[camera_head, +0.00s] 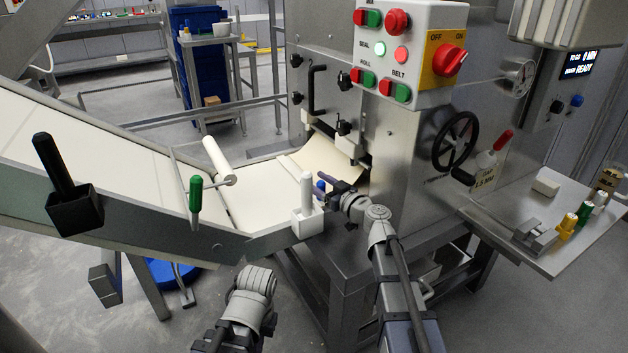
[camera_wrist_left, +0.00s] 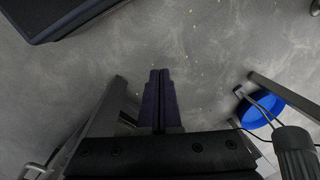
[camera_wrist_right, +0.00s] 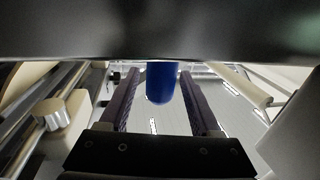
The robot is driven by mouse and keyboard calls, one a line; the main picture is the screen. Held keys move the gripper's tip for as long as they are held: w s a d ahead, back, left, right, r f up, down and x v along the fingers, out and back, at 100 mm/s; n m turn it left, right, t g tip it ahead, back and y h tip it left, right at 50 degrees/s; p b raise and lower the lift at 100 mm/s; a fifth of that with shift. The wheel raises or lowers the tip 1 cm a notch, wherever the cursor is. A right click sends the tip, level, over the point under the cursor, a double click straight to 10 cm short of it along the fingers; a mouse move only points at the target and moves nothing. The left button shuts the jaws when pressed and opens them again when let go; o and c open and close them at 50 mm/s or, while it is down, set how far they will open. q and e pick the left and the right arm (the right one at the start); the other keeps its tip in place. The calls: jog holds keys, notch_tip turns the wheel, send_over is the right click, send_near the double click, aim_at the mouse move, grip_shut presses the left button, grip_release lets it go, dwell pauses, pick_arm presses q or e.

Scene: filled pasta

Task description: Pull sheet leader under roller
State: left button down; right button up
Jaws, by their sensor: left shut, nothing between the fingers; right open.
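A cream dough sheet (camera_head: 330,160) comes out of the machine's opening and lies on the pale belt (camera_head: 258,188). A white roller (camera_head: 217,158) lies across the belt to its left, with a green-handled lever (camera_head: 195,198) at the near side. My right gripper (camera_head: 326,180) is open at the sheet's near side by the machine. In the right wrist view a blue cylinder (camera_wrist_right: 161,84) shows between the spread purple fingers (camera_wrist_right: 158,98); whether it is touched is unclear. My left gripper (camera_wrist_left: 160,78) is shut and empty, pointing at the floor. The sheet's leading edge is hard to make out.
A white upright handle (camera_head: 306,190) stands on the conveyor's near rail, close to my right gripper. A black handle on a box (camera_head: 70,195) is farther left. The control panel (camera_head: 410,50) and handwheel (camera_head: 456,140) are on the machine. A blue tub (camera_wrist_left: 260,108) sits on the floor.

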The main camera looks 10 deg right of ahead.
jog(key=v, duration=0.6)
jog(key=shift+s+d, duration=0.15)
jog(key=shift+s, duration=0.05)
